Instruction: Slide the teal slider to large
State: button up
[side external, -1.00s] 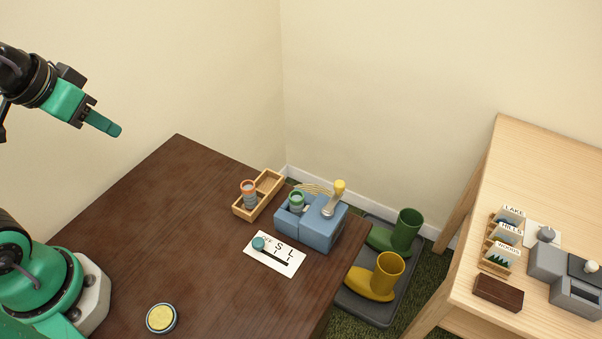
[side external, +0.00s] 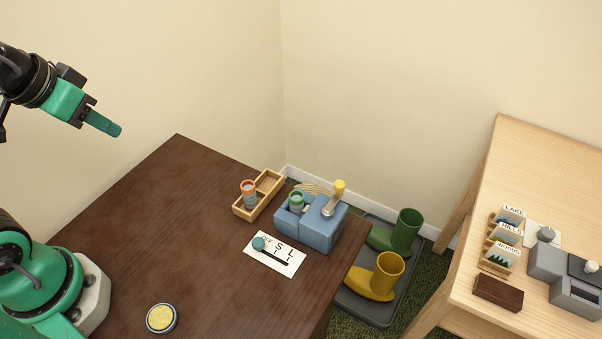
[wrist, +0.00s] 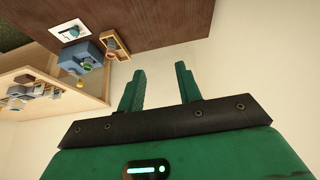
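The teal slider (side external: 259,243) is a round knob at the left end of a dark slot on a white card (side external: 290,269). The card lies on the dark wooden table and has S and L printed beside the slot, with L toward the right; a small label near the knob is hard to read. The card also shows small in the wrist view (wrist: 58,27). My gripper (side external: 119,131) is raised at upper left, well above and away from the card. In the wrist view its two fingers (wrist: 160,78) stand apart with nothing between them.
A blue machine (side external: 322,236) with a yellow-topped lever and a green-rimmed cup stands just behind the card. A wooden tray (side external: 268,202) holds an orange-rimmed cup. A yellow round button (side external: 160,318) sits near the front. The table between is clear.

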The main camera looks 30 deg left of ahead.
dwell(0.3)
jog(key=shift+o, duration=1.2)
jog(key=n+g, duration=0.3)
jog(key=g, duration=0.3)
send_over(258, 241)
notch_tip(258, 241, down, 15)
jog(key=shift+r, duration=0.15)
jog(key=shift+f, duration=3.9)
